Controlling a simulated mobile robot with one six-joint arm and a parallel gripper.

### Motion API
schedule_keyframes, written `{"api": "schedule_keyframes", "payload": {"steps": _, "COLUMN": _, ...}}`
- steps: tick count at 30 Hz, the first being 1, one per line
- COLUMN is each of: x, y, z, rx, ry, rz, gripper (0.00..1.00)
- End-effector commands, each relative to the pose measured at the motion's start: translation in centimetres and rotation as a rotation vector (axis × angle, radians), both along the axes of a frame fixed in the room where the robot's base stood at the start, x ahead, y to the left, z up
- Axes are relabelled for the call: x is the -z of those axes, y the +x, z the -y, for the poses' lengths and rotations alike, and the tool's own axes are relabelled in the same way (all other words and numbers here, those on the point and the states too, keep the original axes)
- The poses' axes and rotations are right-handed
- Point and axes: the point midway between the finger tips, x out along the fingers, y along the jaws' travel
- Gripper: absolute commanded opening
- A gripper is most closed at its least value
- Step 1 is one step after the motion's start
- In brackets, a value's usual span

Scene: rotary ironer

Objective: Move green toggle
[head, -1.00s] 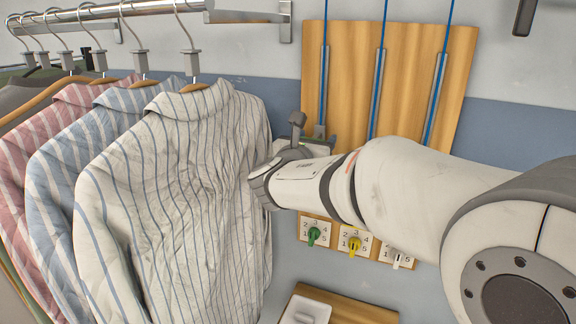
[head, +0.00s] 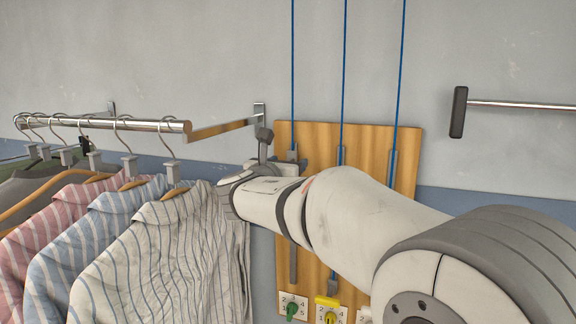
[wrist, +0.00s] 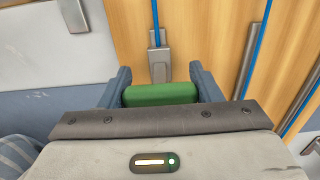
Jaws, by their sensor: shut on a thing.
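The green toggle (wrist: 160,94) is a green block between the two fingers of my gripper (wrist: 160,88) in the wrist view. My gripper is shut on it. It sits at the grey metal slider piece (wrist: 159,62) on the leftmost blue cord (head: 293,80). In the head view my gripper (head: 284,170) is at the upper part of the left rail (head: 293,262), near the top of the wooden board (head: 315,131). The green block itself is mostly hidden there by my wrist.
Two more blue cords run down to rails on the right. Below are numbered dials with a green knob (head: 292,310) and a yellow knob (head: 329,318). Striped shirts (head: 165,262) hang from a rail (head: 110,125) close on the left. A wall bar (head: 520,104) is at upper right.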

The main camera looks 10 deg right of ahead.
Motion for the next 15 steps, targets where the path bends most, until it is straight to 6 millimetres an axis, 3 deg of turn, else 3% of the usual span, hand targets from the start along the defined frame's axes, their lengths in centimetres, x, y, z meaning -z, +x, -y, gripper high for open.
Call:
{"api": "schedule_keyframes", "payload": {"steps": 4, "x": -0.85, "y": 0.03, "z": 0.23, "rx": 0.0, "ry": -0.002, "rz": 0.013, "gripper": 0.17}}
{"api": "schedule_keyframes", "payload": {"steps": 5, "x": -0.87, "y": 0.02, "z": 0.28, "rx": 0.001, "ry": -0.003, "rz": 0.014, "gripper": 0.59}}
{"api": "schedule_keyframes", "payload": {"steps": 12, "x": -0.61, "y": 0.06, "z": 0.58, "rx": 0.007, "ry": -0.002, "rz": 0.009, "gripper": 0.79}}
{"api": "schedule_keyframes", "payload": {"steps": 15, "x": -0.52, "y": 0.07, "z": 0.63, "rx": 0.008, "ry": -0.002, "rz": 0.008, "gripper": 0.8}}
